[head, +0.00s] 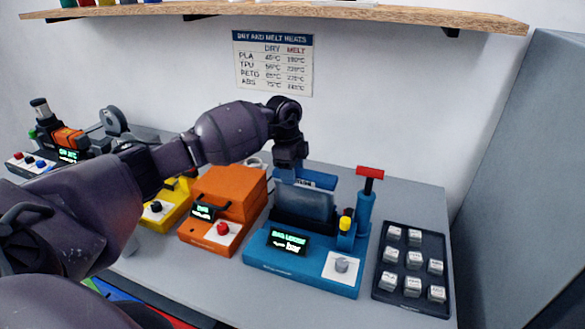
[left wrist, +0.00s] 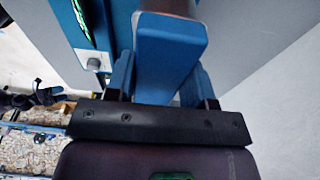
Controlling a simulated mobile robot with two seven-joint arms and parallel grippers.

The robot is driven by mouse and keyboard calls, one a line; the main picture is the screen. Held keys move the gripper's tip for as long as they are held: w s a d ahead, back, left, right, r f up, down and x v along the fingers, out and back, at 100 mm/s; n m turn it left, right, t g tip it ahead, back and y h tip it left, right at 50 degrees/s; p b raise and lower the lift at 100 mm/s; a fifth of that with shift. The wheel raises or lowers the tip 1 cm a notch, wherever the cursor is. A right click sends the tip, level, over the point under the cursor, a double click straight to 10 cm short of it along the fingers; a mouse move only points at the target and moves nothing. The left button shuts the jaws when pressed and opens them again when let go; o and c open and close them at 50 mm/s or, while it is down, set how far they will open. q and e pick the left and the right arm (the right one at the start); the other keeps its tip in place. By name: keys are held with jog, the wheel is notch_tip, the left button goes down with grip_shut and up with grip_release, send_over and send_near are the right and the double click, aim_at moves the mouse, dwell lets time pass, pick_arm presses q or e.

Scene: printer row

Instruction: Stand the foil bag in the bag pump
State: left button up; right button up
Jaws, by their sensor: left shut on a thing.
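The blue bag pump (head: 262,265) stands on the grey counter, with a lit green display and a red-handled upright cylinder (head: 365,208) at its right. A dark, slightly shiny panel (head: 305,212) stands upright in it; I cannot tell whether this is the foil bag. My left gripper (head: 290,172) reaches down behind that panel. It is shut on a blue piece (left wrist: 170,50), seen in the left wrist view between the fingers (left wrist: 165,85). I cannot tell whether this piece belongs to the bag or the pump. My right gripper is not in view.
An orange box machine (head: 230,190) and a yellow one (head: 168,208) stand left of the pump. A dark tray (head: 386,283) with several small pale blocks lies to its right. A tall grey panel (head: 530,180) bounds the right side. A wooden shelf (head: 350,13) hangs above.

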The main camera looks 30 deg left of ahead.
pick_arm(q)
jog(key=o, duration=1)
jog(key=shift+f, duration=0.1)
jog(key=shift+r, duration=0.45)
jog(key=r, duration=0.3)
jog(key=a+r, duration=0.1)
jog(key=r, duration=0.5)
jog(key=shift+s+a, duration=0.15)
jog(key=shift+r, duration=0.45)
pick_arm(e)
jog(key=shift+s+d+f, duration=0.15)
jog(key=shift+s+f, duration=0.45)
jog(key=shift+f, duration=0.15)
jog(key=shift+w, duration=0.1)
